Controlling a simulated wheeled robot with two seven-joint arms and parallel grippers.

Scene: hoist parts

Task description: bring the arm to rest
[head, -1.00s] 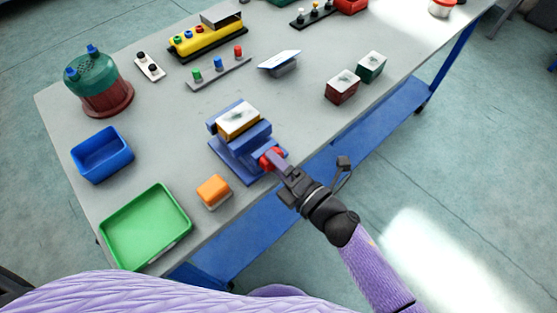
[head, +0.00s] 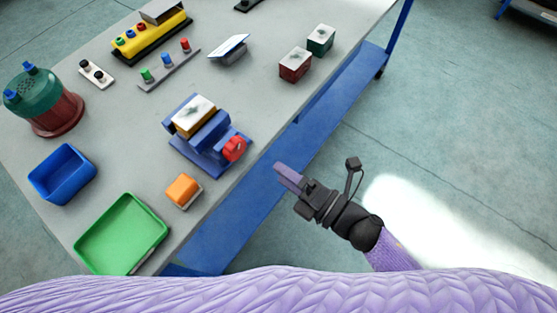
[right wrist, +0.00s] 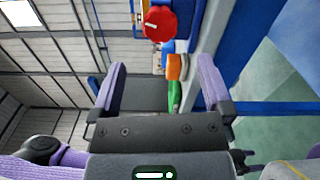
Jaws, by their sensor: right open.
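My right gripper (head: 283,174) is open and empty, off the table's front edge above the blue lower shelf. In the right wrist view its two purple fingers (right wrist: 160,85) stand wide apart with nothing held between them. A blue vise (head: 208,139) with a red knob (head: 234,149) is on the table to the left of the gripper, clear of it. A block with a tan side and a metallic top (head: 194,117) sits in the vise. The red knob also shows in the right wrist view (right wrist: 159,24), beyond the fingers. My left gripper is not in view.
An orange block (head: 183,190), a green tray (head: 122,235) and a blue bin (head: 62,174) lie near the table's front left. Dark red (head: 295,64) and dark green (head: 320,40) blocks stand near the right edge. Floor right of the table is clear.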

